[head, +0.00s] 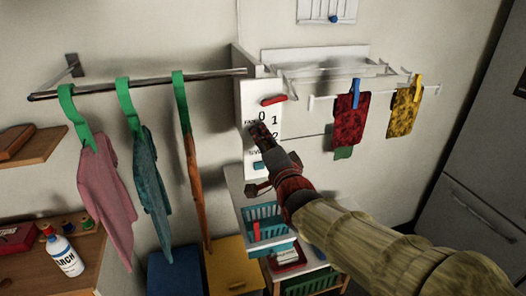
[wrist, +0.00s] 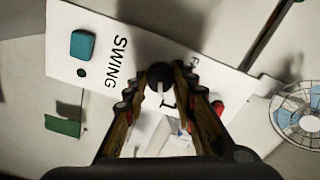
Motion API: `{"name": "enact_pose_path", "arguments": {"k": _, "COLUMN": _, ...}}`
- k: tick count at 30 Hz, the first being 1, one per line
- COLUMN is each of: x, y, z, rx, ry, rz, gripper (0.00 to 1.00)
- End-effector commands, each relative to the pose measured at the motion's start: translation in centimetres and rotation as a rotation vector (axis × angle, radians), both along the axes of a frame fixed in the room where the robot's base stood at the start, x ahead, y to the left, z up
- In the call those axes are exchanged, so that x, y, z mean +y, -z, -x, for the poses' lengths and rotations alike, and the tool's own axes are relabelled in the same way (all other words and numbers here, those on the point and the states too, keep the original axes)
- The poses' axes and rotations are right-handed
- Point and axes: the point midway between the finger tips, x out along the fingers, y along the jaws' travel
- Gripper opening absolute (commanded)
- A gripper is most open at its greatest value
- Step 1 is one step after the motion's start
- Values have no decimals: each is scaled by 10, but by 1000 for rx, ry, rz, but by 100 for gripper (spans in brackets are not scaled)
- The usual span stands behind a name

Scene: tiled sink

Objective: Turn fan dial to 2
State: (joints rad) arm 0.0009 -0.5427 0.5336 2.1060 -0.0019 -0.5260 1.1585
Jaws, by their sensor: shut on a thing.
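The white control panel (head: 249,101) hangs on the wall, with the numbers 0, 1 and 2 and FAN and SWING lettering. My gripper (head: 262,133) is at its middle and hides part of the lettering. In the wrist view my gripper (wrist: 160,84) has its fingers on both sides of the fan dial (wrist: 159,73), a dark round knob. It is shut on the dial. A pale pointer line on the knob runs down in the wrist view. Which number it points at I cannot tell.
A red piece (head: 273,99) and a teal button (head: 258,166) sit on the panel. Clothes on green hangers (head: 104,180) hang left. A drying rack with a red cloth (head: 351,115) is right. A shelf with a blue basket (head: 266,225) stands below. A fan (wrist: 298,112) shows in the wrist view.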

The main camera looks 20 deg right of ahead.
Motion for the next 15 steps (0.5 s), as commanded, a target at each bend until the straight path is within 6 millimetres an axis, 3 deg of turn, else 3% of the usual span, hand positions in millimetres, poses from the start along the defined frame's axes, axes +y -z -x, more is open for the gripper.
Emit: {"name": "enact_pose_path", "arguments": {"k": 15, "x": 0, "y": 3, "z": 0, "rx": -3, "ry": 0, "rz": -490, "gripper": 1}}
